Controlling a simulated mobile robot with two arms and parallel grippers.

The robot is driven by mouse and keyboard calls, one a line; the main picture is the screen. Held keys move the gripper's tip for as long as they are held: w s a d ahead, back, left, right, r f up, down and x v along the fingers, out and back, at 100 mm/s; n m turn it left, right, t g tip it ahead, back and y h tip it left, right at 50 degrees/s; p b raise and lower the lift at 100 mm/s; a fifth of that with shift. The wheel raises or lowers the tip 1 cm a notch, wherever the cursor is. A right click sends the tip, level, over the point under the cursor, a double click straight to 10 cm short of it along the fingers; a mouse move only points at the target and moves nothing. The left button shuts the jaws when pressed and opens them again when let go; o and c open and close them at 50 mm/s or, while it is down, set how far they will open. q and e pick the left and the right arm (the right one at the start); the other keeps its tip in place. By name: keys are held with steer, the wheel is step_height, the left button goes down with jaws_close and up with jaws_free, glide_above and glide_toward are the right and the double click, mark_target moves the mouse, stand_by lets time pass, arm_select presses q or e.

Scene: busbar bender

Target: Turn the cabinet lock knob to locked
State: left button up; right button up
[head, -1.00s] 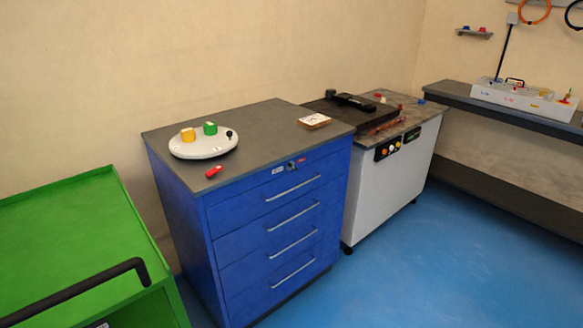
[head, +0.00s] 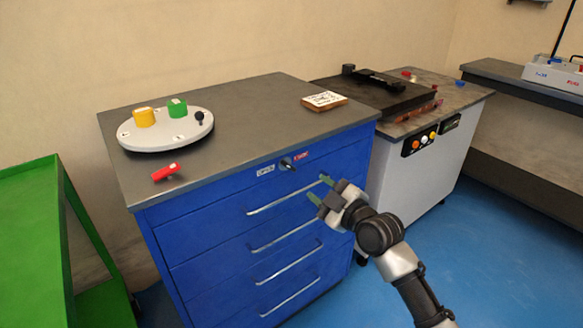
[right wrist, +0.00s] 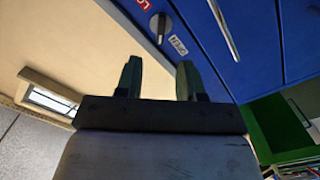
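The cabinet lock knob (head: 287,164) is a small dark knob at the top front of the blue cabinet (head: 190,240). A white label (head: 266,170) is on its left and a red label (head: 301,156) on its right. The knob also shows in the right wrist view (right wrist: 158,26), beyond the fingertips, with the white label reading OPEN. I cannot tell exactly where the knob points. My right gripper (head: 318,189) is open and empty, in front of the drawers, below and right of the knob and apart from it. Its two fingers are spread in the right wrist view (right wrist: 159,64). My left gripper is not in view.
Drawer handles (head: 285,194) stick out below the knob. On the cabinet top are a round white board (head: 165,138) with coloured blocks, a red piece (head: 166,172) and a small framed card (head: 324,101). A grey machine cabinet (head: 430,165) stands right, a green cart (head: 30,230) left.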

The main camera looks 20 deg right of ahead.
mark_target(291, 168)
steer(key=x, duration=1)
steer(key=shift+a, duration=0.15)
steer(key=shift+c, duration=0.3)
jaws_close()
